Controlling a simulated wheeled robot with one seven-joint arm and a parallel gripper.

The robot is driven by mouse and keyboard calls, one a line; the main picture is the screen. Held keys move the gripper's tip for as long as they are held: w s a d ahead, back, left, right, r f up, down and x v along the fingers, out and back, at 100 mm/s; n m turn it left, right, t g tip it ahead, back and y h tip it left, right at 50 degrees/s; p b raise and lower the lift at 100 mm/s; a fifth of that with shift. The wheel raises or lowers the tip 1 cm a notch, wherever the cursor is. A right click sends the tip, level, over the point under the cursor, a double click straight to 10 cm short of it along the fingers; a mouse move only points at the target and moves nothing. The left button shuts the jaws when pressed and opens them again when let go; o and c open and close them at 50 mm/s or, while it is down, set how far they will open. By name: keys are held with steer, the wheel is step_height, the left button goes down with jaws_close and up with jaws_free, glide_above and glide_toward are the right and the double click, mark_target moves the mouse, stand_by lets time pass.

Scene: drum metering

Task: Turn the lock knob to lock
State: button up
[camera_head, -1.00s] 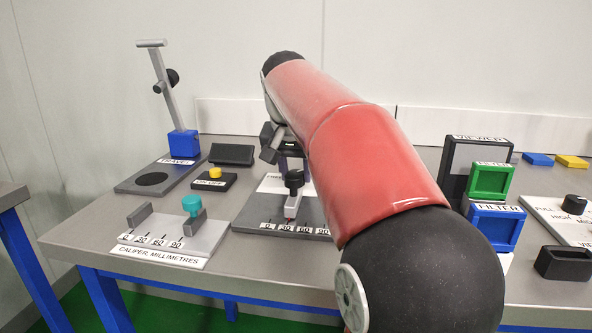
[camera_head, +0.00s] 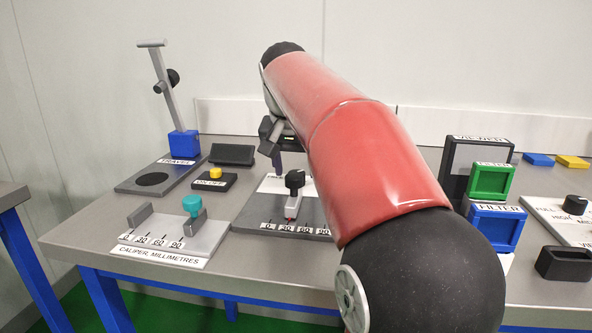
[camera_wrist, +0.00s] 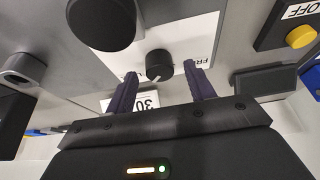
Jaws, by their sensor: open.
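The lock knob is a small black round knob (camera_wrist: 160,66) in the wrist view, with a pale pointer on its edge. It sits on a white plate (camera_wrist: 200,42) with partly hidden lettering starting "FR". My gripper (camera_wrist: 163,76) is open, its two dark purple fingers on either side of the knob's near side. Whether they touch it I cannot tell; a gap shows on both sides. In the head view my gripper (camera_head: 274,158) is largely behind my red arm, above the back of the plate, and the lock knob is hidden.
A larger black knob (camera_head: 295,179) on a grey lever stands just in front, over a scale marked 0 to 90; this black knob (camera_wrist: 100,22) looms in the wrist view. A yellow button (camera_head: 215,173) and caliper (camera_head: 175,235) lie left. Filter frames (camera_head: 495,225) stand right.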

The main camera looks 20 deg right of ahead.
steer(key=v, duration=0.6)
steer(key=shift+r, duration=0.15)
steer(key=shift+s, duration=0.15)
